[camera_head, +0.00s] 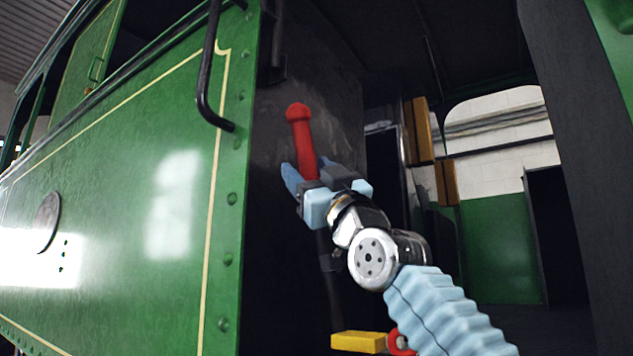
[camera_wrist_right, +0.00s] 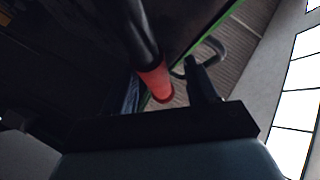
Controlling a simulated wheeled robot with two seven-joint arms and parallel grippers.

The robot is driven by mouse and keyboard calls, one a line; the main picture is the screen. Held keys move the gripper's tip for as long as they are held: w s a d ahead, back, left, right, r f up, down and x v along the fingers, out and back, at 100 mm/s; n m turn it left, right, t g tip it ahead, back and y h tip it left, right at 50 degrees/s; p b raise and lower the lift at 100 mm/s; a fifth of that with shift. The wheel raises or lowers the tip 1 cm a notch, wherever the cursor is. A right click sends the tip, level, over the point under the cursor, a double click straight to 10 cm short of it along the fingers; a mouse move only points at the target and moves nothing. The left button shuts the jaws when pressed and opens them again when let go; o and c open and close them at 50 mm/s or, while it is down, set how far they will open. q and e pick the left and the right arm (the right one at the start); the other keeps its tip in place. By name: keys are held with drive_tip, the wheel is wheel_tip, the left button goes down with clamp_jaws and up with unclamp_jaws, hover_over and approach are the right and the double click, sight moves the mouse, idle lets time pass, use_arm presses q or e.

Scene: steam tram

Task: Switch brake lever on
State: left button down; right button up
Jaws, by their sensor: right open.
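The brake lever has a red handle (camera_head: 301,140) with a rounded knob on top, standing nearly upright just inside the tram's doorway. Its lower part is hidden behind my right gripper. My right gripper (camera_head: 318,175) is open at the lower part of the red handle, with its fingers to either side of it in the head view. In the right wrist view the red handle (camera_wrist_right: 156,82) and a dark shaft show close to the gripper's dark finger (camera_wrist_right: 203,80). I cannot tell whether the fingers touch the handle. My left gripper is not in view.
The green tram side panel (camera_head: 130,170) fills the left, with a black grab rail (camera_head: 208,75) at the doorway edge. A yellow block (camera_head: 358,341) and a red ring-shaped part (camera_head: 401,342) are low by my forearm. A dark post (camera_head: 565,150) stands at right.

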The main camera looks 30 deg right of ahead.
drive_tip(key=b+v, duration=0.9)
drive_tip(key=v, duration=0.4)
drive_tip(key=shift+s+f+b, duration=0.2)
drive_tip(key=shift+f+b, duration=0.1)
drive_tip(key=shift+r, duration=0.1)
